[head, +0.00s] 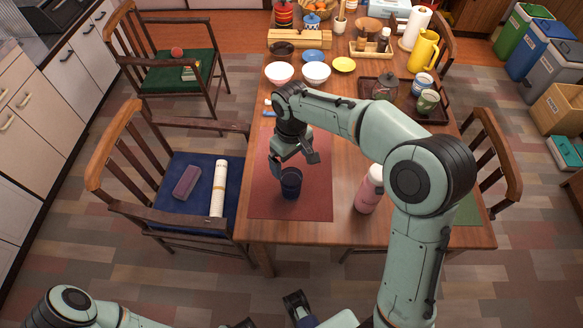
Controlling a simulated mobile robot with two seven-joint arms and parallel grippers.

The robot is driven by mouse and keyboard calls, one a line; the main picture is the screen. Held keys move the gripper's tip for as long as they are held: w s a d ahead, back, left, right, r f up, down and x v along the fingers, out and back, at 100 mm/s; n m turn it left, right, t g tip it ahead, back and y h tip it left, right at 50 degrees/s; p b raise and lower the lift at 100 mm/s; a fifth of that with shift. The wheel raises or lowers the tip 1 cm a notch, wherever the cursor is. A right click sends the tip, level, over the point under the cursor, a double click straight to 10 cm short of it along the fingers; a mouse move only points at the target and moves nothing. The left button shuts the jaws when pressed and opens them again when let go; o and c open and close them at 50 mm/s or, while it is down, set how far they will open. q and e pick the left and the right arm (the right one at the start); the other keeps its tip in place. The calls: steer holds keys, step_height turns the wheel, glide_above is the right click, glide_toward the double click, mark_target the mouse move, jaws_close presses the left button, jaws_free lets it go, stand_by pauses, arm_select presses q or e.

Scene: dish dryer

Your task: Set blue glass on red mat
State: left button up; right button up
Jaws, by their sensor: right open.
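The dark blue glass (291,184) stands upright on the red mat (304,211), in the mat's front half. My right gripper (295,164) is open just above and behind the glass, with its fingers pointing down towards it. I cannot tell whether a finger touches the rim. The mat's far part is partly covered by my right arm. Of my left gripper, only dark parts (297,305) show at the bottom edge, cut off by the frame, and its jaws cannot be made out.
A pink bottle (367,191) stands right of the mat. A chair with a blue seat (181,226) stands left of the table. The mat around the glass is clear.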

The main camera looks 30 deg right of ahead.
steer(key=shift+r, duration=1.55)
